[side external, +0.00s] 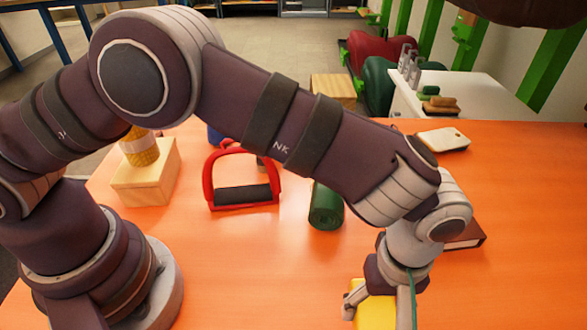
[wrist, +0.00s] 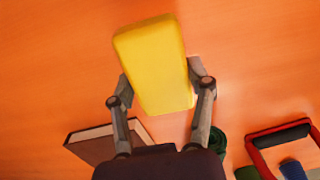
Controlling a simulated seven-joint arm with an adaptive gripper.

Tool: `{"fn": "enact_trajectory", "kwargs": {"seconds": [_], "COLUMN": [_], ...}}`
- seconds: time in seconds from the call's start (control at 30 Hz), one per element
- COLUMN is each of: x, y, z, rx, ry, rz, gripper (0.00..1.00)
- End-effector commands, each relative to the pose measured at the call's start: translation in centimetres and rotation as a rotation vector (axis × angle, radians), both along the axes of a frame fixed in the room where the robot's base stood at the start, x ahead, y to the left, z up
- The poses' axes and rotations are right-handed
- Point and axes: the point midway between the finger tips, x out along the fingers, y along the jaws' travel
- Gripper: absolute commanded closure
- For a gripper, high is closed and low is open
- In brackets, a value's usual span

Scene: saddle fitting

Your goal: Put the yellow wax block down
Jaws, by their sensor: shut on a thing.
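The yellow wax block (wrist: 153,62) is in my gripper (wrist: 158,84), with one finger on each side of it in the wrist view. Its far part sticks out past the fingertips. In the side external view the block (side external: 376,312) is low in the picture, partly covered by my gripper (side external: 380,300) and cut off by the bottom edge. It is over the orange tabletop (side external: 250,275). I cannot tell whether its underside touches the table.
A brown book (side external: 468,237) lies behind my gripper. A green roll (side external: 326,208), a red stirrup (side external: 242,192) and a wooden block (side external: 146,182) under a yellow spool (side external: 140,150) stand farther left. A pale flat piece (side external: 442,139) lies at the back. The front middle table is clear.

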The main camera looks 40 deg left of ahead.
Motion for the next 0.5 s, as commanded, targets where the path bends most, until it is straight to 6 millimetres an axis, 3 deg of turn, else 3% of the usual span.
{"fn": "enact_trajectory", "kwargs": {"seconds": [0.27,0.5], "x": [1.4,1.5], "y": [-1.8,-1.8], "z": [-0.2,-3.6], "rx": [-0.002,-0.001], "ry": [-0.002,-0.003], "rz": [-0.001,-0.001], "gripper": [0.87,0.87]}}
